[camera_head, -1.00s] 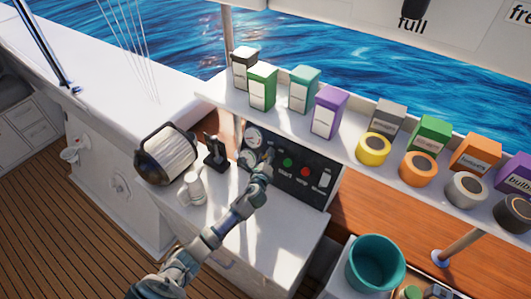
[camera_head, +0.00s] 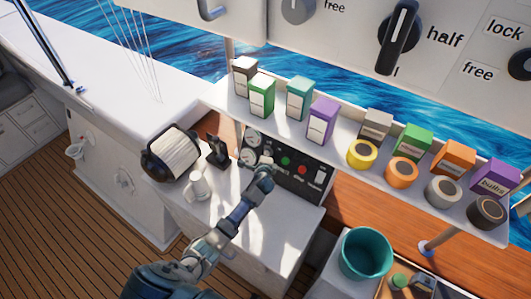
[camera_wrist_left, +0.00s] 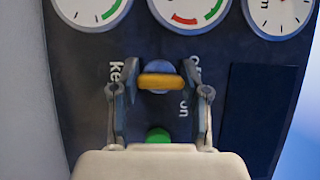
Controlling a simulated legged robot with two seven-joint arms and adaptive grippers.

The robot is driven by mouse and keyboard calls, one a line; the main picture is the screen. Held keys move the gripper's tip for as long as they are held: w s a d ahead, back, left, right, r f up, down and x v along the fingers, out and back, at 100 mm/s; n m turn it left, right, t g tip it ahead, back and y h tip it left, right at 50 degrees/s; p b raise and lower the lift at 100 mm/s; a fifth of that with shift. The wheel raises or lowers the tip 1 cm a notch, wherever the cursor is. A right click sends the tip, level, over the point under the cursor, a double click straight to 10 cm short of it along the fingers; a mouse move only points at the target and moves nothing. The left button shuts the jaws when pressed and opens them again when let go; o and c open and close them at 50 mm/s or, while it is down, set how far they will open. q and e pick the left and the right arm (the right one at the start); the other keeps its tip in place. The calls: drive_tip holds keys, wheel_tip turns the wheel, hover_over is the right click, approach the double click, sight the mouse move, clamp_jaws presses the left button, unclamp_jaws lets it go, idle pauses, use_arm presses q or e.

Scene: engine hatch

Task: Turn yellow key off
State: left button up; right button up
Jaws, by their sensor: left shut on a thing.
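The yellow key (camera_wrist_left: 160,81) sits on a round blue-grey switch on the dark control panel (camera_wrist_left: 75,60). In the left wrist view its bar lies level across the picture, between a partly covered "key" label on the left and "on" lettering on the right. My left gripper (camera_head: 265,170) reaches the panel's left part in the head view and hides the key there. In the wrist view its two fingers are at the two ends of the key, shut on it. My right gripper is not in view.
Round gauges sit above the key and a green button (camera_wrist_left: 158,135) below it. The panel also has a red button (camera_head: 302,170). A white mug (camera_head: 198,186) and a dark lever (camera_head: 216,152) stand left of my arm. Boxes and tape rolls line the shelf above.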

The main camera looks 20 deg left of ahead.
use_arm(q)
drive_tip(key=shift+s+f, duration=0.15)
drive_tip(key=shift+f, duration=0.15)
drive_tip(key=o, duration=0.9)
drive_tip(key=shift+o, duration=1.2)
drive_tip(key=shift+r, duration=0.1)
drive_tip(key=v, duration=1.1)
drive_tip(key=shift+s+r, duration=0.2)
drive_tip(key=shift+r, duration=0.05)
drive_tip(key=shift+d, duration=0.1)
